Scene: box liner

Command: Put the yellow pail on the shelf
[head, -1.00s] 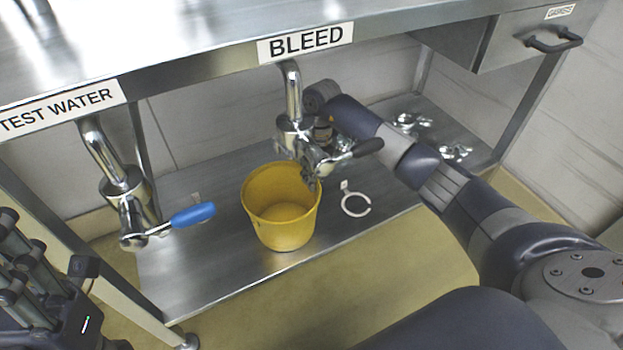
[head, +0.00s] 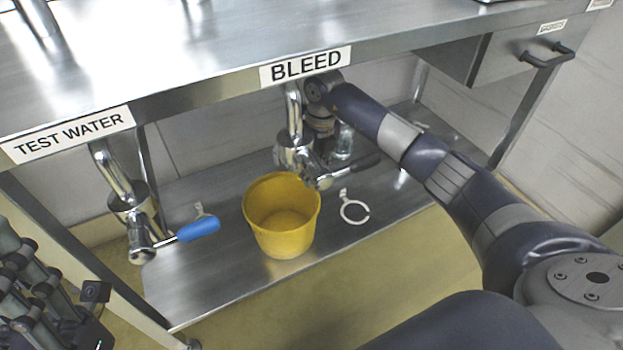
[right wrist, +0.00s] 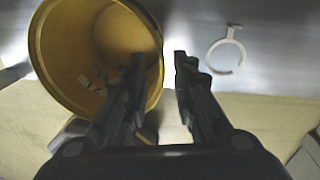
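The yellow pail (head: 283,238) appears to stand upright on the steel lower shelf (head: 215,270), near its front edge and below the BLEED tap (head: 292,145). Its inside looks empty. My right arm reaches in from the right, and its gripper is mostly hidden behind the tap in the head view. In the right wrist view my right gripper (right wrist: 159,58) is open, with the rim of the pail (right wrist: 62,45) seemingly between its fingers. My left gripper (head: 45,295) is at the lower left, away from the pail, partly cut off, its opening unclear.
A white ring hook (head: 354,210) lies right of the pail. The TEST WATER tap (head: 135,205) has a blue lever (head: 198,230). The table edge (head: 210,101) overhangs the shelf, with a drawer (head: 520,52) at right. The shelf's left part is largely clear.

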